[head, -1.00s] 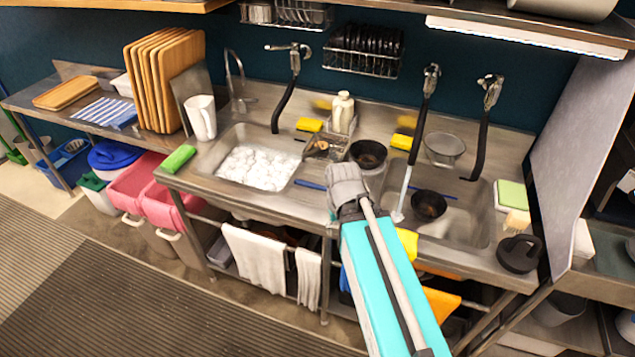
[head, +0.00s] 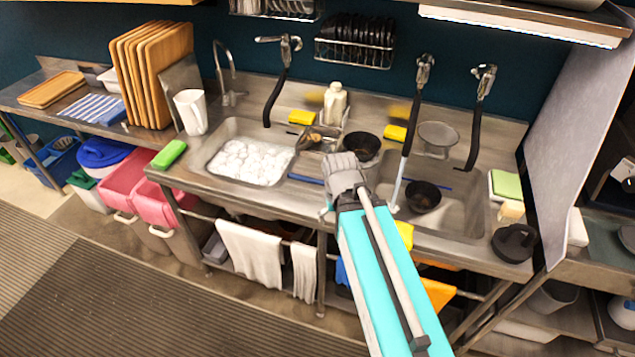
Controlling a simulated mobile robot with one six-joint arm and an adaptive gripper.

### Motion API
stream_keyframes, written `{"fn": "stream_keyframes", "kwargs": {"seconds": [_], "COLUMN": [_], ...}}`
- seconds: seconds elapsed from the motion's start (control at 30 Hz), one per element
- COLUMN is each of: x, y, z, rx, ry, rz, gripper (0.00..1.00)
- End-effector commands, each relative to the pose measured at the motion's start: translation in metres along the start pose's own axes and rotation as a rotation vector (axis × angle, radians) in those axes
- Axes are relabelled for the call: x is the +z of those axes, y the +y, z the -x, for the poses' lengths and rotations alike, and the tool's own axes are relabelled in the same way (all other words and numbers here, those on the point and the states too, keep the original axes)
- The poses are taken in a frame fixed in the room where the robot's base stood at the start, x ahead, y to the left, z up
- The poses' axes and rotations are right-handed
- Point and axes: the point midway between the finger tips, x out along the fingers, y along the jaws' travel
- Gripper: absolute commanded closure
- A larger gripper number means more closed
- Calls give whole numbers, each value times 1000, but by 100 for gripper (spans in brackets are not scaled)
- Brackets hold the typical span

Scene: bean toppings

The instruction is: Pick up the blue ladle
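A thin blue handle (head: 306,179) lies on the steel divider between the two sinks, left of my wrist. It may be the blue ladle's, but no ladle bowl can be made out. Another thin blue strip (head: 432,186) shows behind the black bowl in the right sink. My arm reaches over the front of the counter. Its grey wrist hides most of my gripper (head: 327,211), of which only a small part shows at the counter's front edge. I cannot see its fingertips or anything held.
The left sink (head: 208,164) holds white foam or dishes. The right sink has a black bowl (head: 423,197) and a hanging black hose (head: 408,130). Another dark bowl (head: 361,146) and a soap bottle (head: 335,103) stand behind my wrist. A green sponge (head: 170,154) lies at the left.

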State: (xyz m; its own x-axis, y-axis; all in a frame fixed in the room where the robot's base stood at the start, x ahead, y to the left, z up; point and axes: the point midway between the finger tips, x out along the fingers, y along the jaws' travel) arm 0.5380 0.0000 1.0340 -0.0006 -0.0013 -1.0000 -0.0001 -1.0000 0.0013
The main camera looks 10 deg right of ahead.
Motion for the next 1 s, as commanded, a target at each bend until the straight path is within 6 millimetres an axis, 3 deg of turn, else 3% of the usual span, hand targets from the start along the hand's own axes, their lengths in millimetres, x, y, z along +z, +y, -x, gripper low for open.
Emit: {"fn": "stream_keyframes", "kwargs": {"seconds": [0.1, 0.27, 0.47, 0.67, 1.0], "x": [0, -4, -34, -96, -220], "y": [0, 0, -2, -5, -16], "z": [0, 0, 4, 11, 25], "rx": [0, 0, 0, 0, -1], "ry": [0, 0, 0, 0, 1], "rz": [0, 10, 102, 317, 780], "gripper": [0, 26, 26, 26, 26]}}
